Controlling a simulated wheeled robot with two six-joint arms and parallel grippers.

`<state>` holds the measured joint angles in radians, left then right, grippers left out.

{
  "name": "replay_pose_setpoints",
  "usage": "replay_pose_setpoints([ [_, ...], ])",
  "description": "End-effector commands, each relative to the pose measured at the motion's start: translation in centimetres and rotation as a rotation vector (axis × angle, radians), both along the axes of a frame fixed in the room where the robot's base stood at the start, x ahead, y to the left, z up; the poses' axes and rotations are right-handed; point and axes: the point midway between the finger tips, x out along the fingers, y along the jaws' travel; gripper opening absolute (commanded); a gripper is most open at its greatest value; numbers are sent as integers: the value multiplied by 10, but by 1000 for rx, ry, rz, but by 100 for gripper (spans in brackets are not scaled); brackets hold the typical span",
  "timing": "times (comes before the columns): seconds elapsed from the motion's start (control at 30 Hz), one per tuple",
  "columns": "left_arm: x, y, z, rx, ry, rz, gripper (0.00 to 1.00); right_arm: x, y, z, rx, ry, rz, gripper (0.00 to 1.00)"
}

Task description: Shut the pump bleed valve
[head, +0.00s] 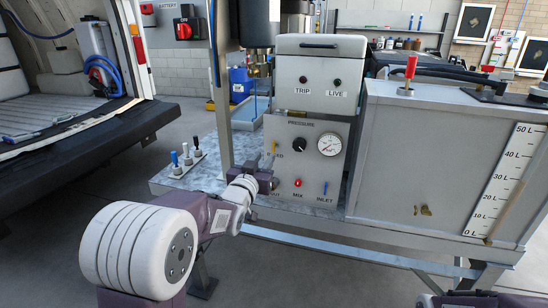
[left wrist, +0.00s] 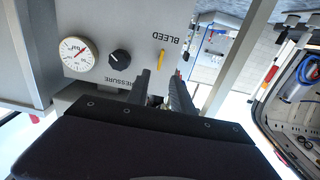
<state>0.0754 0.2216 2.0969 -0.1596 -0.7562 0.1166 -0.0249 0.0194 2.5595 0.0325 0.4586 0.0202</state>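The pump bleed valve shows as a small yellow lever (head: 273,147) at the left edge of the grey pump panel, roughly upright, its label partly hidden. In the left wrist view, turned over, the yellow lever (left wrist: 162,56) is beside the word BLEED. My left gripper (head: 262,178) is just below the lever in the head view. In the left wrist view its two dark fingers (left wrist: 160,76) stand apart, with the lever beyond their tips; contact cannot be told.
The panel has a black pressure knob (head: 299,144), a dial gauge (head: 330,144), a red MIX button (head: 298,183) and a blue inlet lever (head: 325,188). Three small levers (head: 187,156) stand on the metal bench to the left. A grey tank (head: 425,150) is at right.

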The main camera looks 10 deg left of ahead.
Motion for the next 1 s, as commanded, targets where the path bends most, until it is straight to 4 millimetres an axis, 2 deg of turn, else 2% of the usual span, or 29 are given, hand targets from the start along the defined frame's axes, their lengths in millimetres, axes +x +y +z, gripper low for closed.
replay_pose_setpoints([
  [0.4, 75, -3, 1, 0, 2, -1, 28, 0, 0, 6, 0, 0, 0, 28],
  [0.53, 86, -4, 1, 0, 2, -1, 28, 0, 0, 7, 0, 0, 0, 28],
  [0.8, 89, -3, 0, 0, 2, 0, 28, 0, 0, 6, 0, 0, 0, 28],
  [0.83, 89, -3, 0, 0, 2, 0, 23, 0, 0, 6, 0, 0, 0, 28],
  [0.9, 89, -3, 0, 0, 2, 0, 3, 0, 0, 6, 0, 0, 0, 28],
  [0.93, 89, -3, 0, 0, 2, 0, 0, 0, 0, 6, 0, 0, 0, 28],
  [1.0, 88, -3, 0, 0, 2, 0, 0, 0, 0, 6, 0, 0, 0, 28],
])
